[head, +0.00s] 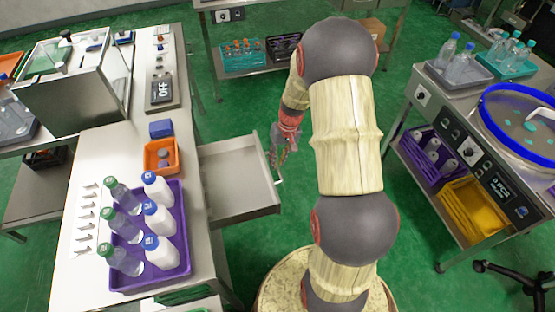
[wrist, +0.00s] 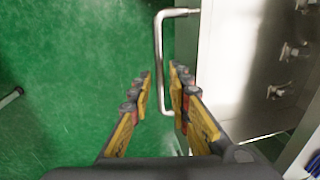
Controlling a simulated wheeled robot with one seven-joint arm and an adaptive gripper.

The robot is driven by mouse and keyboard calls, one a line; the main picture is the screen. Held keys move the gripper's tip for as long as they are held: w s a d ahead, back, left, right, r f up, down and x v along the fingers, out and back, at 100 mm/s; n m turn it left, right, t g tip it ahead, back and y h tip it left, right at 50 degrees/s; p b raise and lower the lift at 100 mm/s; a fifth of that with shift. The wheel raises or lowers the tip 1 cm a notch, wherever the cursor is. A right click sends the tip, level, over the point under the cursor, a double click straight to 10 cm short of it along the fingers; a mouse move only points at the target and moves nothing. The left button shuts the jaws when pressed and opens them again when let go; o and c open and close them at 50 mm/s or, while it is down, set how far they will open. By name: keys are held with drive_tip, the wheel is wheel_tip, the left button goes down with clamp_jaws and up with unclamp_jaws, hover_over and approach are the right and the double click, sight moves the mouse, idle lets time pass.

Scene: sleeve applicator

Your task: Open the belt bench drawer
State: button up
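The belt bench drawer (head: 235,180) is a pale metal tray pulled out from the right side of the left bench, and its inside looks empty. Its bar handle (head: 279,182) is at the drawer's right end, partly hidden by my gripper. My gripper (head: 277,155) is at the drawer's outer end. In the wrist view, my gripper (wrist: 160,82) has its yellow-and-dark fingers apart. The bent metal handle (wrist: 160,48) passes between the fingertips in the picture, with gaps visible. I cannot tell whether either finger touches it.
The left bench (head: 120,160) carries a purple crate (head: 150,280) of bottles, an orange bin (head: 160,156) and a machine with an OFF display (head: 162,90). A right bench (head: 405,125) holds bottles and a blue-rimmed round device (head: 485,105). Green floor (head: 235,115) is clear around the drawer.

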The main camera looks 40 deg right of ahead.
drive_tip(key=shift+o, duration=0.7)
drive_tip(key=shift+r, duration=0.15)
wheel_tip(320, 180, up, 12)
drive_tip(key=d, duration=0.2)
drive_tip(key=shift+s+f, duration=0.25)
drive_tip(key=shift+s, duration=0.15)
